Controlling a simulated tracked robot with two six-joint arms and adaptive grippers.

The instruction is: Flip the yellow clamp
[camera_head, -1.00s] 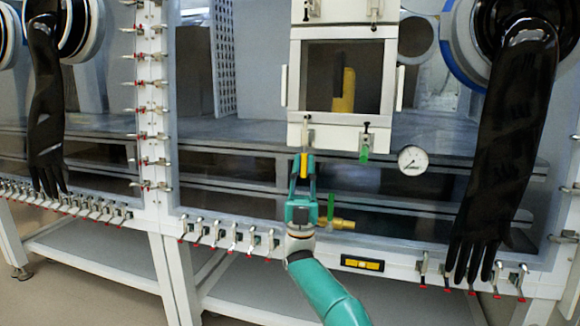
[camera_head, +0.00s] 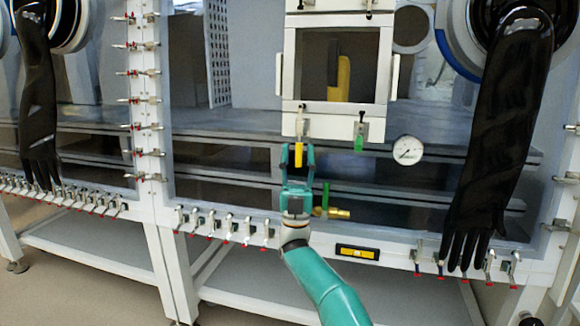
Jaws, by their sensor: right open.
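The yellow clamp (camera_head: 298,152) hangs at the lower left of the small white window frame on the glovebox front, its yellow handle pointing down. My right gripper (camera_head: 298,158) is open, with its teal fingers pointing up on either side of the yellow handle. I cannot tell whether the fingers touch it. A similar clamp with a green handle (camera_head: 359,143) hangs at the lower right of the same frame. My left gripper is out of view.
A brass valve with a green lever (camera_head: 326,200) sits just right of my right gripper. A round gauge (camera_head: 408,150) is further right. Black gloves (camera_head: 500,140) hang at both sides. Rows of red-tipped clamps line the lower edge.

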